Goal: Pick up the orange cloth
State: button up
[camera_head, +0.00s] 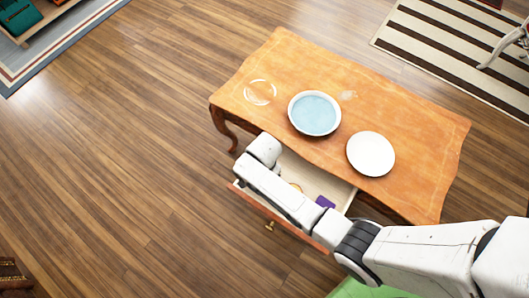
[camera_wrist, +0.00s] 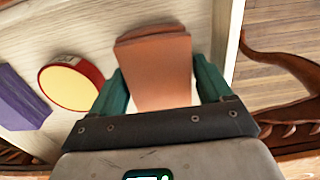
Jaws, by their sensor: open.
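The orange cloth (camera_wrist: 158,70) looks like a folded, terracotta-coloured block in the wrist view. It lies on the pale bottom of an open drawer (camera_wrist: 75,25), near the drawer's right wall in that view. My gripper (camera_wrist: 159,66) is open, with one teal finger at each side of the cloth. Both fingers are very close to its edges; I cannot tell whether they touch it. The cloth's near end is hidden behind the gripper body. In the head view my arm reaches over the open drawer (camera_head: 338,190), and the cloth and fingers are hidden.
A round red-rimmed yellow object (camera_wrist: 70,88) and a purple block (camera_wrist: 20,98) share the drawer. The wooden table (camera_head: 270,60) above holds a blue bowl (camera_head: 315,114), a white plate (camera_head: 371,153) and a clear glass item (camera_head: 260,92). Open wooden floor (camera_head: 110,150) lies left.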

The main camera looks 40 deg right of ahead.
jog(key=c, duration=0.7)
jog(key=shift+r, duration=0.1)
